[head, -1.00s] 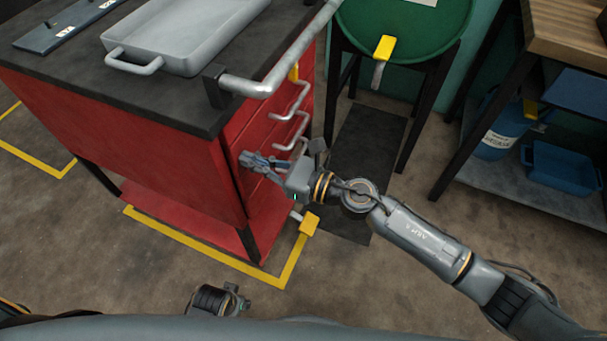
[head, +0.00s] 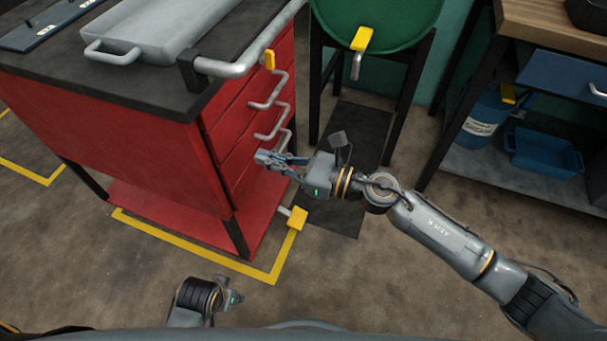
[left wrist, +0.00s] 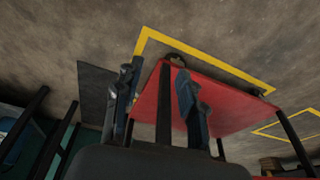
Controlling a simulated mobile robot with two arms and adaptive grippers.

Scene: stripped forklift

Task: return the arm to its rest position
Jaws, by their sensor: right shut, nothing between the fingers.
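My right arm (head: 440,232) reaches in from the right of the head view. Its gripper (head: 262,157) is shut and empty, by the lower drawer handles of the red cabinet (head: 150,150). I cannot tell whether it touches the cabinet. My left arm shows only as a dark wrist part at the bottom of the head view, with its fingers not clear there. In the left wrist view my left gripper (left wrist: 156,80) has its two blue-grey fingers spread apart with nothing held between them.
The cabinet carries a grey tray (head: 150,45) and a pipe rail (head: 255,55). A green drum (head: 385,18) on a black stand is behind. A workbench (head: 560,40) with a blue bin (head: 545,152) stands at the right. Bare floor (head: 350,285) lies in front, beside a yellow line.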

